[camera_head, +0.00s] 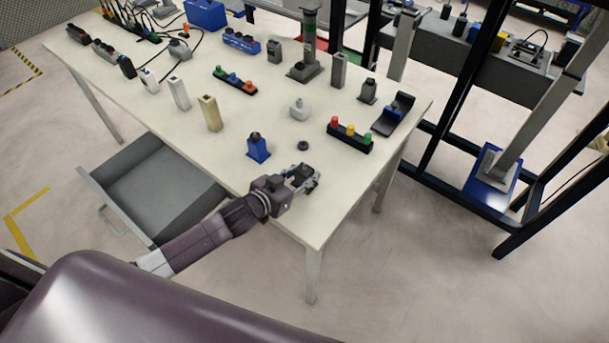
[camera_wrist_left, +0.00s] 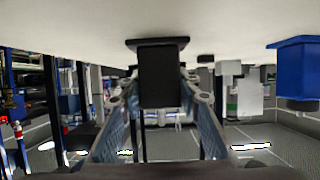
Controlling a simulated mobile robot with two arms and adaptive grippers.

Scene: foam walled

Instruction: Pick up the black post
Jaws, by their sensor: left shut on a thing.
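The black post (camera_wrist_left: 158,80) shows in the left wrist view, which is upside down here, with its wide flat base (camera_wrist_left: 157,43) toward the table surface. It sits between the two fingers of my left gripper (camera_wrist_left: 160,100), which is shut on it. In the head view my left gripper (camera_head: 302,177) is at the table's near right part, with the dark post (camera_head: 308,180) partly hidden by the fingers. I cannot tell whether the base touches the table. My right gripper is not in view.
On the table (camera_head: 340,185), a blue block with a dark top (camera_head: 258,149) stands left of my gripper and a small black ring-like part (camera_head: 303,145) lies behind it. A strip with coloured buttons (camera_head: 350,138) is farther back. An open drawer (camera_head: 150,185) juts out in front.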

